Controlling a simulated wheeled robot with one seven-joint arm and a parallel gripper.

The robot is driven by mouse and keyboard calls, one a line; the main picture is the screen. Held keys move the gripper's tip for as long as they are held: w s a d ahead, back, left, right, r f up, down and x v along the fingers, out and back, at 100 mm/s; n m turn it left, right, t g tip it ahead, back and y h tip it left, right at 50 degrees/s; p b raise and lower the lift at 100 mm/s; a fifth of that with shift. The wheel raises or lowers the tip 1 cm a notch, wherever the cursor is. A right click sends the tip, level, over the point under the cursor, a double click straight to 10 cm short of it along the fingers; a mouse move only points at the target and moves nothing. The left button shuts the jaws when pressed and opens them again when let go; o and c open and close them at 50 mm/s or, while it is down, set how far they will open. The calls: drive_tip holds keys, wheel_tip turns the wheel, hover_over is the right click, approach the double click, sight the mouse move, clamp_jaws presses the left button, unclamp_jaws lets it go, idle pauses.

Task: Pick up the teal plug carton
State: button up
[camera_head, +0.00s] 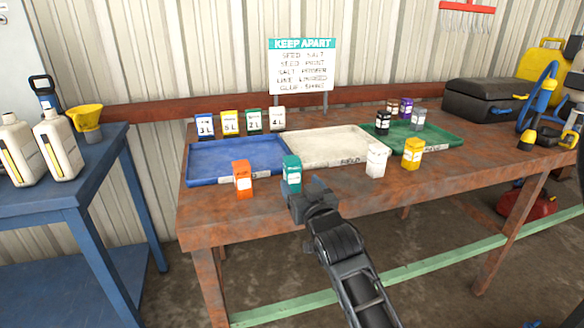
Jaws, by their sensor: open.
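The teal plug carton (291,173) stands upright near the front edge of the brown table, in front of the seam between the blue tray and the white tray. My gripper (308,190) is just right of the carton and a little nearer to me, over the table's front edge.
An orange carton (242,178) stands left of the teal one; white (377,160) and yellow (412,153) cartons stand right. Blue (215,160), white (330,146) and green (440,140) trays lie behind. Dark cartons stand at the green tray. A sign (302,66) stands behind.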

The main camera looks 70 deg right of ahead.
sight(294, 173)
drive_tip(key=shift+p+x, duration=0.45)
drive_tip(key=shift+x, duration=3.5)
drive_tip(key=shift+r, duration=0.15)
drive_tip(key=shift+c, duration=0.3)
drive_tip(key=c, duration=1)
drive_tip(key=shift+r, duration=0.1)
